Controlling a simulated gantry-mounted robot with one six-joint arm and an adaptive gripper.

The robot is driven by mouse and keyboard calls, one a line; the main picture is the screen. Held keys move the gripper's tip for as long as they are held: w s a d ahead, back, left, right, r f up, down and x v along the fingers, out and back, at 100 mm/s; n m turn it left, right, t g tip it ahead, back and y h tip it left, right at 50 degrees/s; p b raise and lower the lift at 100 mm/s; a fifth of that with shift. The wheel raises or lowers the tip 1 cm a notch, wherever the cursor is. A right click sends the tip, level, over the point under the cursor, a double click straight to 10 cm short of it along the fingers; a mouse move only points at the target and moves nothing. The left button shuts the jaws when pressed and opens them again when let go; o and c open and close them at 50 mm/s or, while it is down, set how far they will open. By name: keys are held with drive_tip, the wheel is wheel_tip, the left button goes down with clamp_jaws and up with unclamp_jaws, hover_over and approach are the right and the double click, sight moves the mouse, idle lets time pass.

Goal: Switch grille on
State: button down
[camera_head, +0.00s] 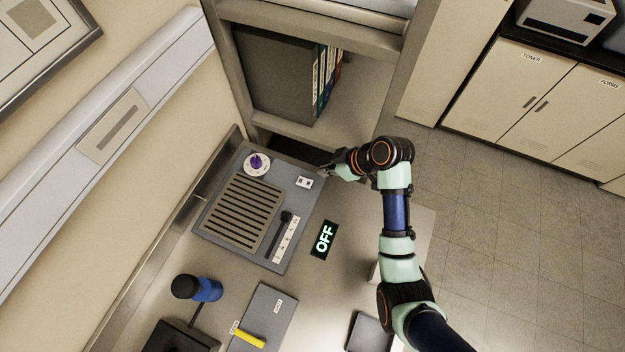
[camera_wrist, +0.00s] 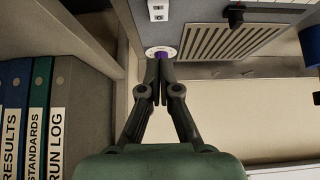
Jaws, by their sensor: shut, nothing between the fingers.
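The grey panel (camera_head: 215,222) lies on the bench and carries a slotted grille (camera_head: 240,213). A purple knob (camera_head: 256,161) on a round white dial stands at its far left. A black lever (camera_head: 286,217) sits beside a marked white strip (camera_head: 287,239). A small white plate (camera_head: 304,182) with two dark spots is near the far right corner. A black sign (camera_head: 324,240) beside the panel reads OFF in lit letters. My gripper (camera_head: 324,171) is shut and empty, near the white plate. In the wrist view my fingertips (camera_wrist: 160,63) partly cover the purple knob (camera_wrist: 161,56), which lies beyond them.
A shelf with several binders (camera_head: 322,80) stands behind the panel; its binders are close on the left in the wrist view (camera_wrist: 40,110). Bench space around the sign is clear.

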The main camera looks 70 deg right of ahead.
drive_tip(key=b, duration=0.1)
hover_over(306, 182)
drive_tip(key=s, duration=0.2)
wheel_tip(306, 182, down, 6)
drive_tip(key=shift+a+f, duration=0.1)
drive_tip(key=shift+a, duration=0.05)
wheel_tip(306, 182, down, 4)
drive_tip(key=shift+s+f, duration=0.1)
drive_tip(key=shift+s, duration=0.05)
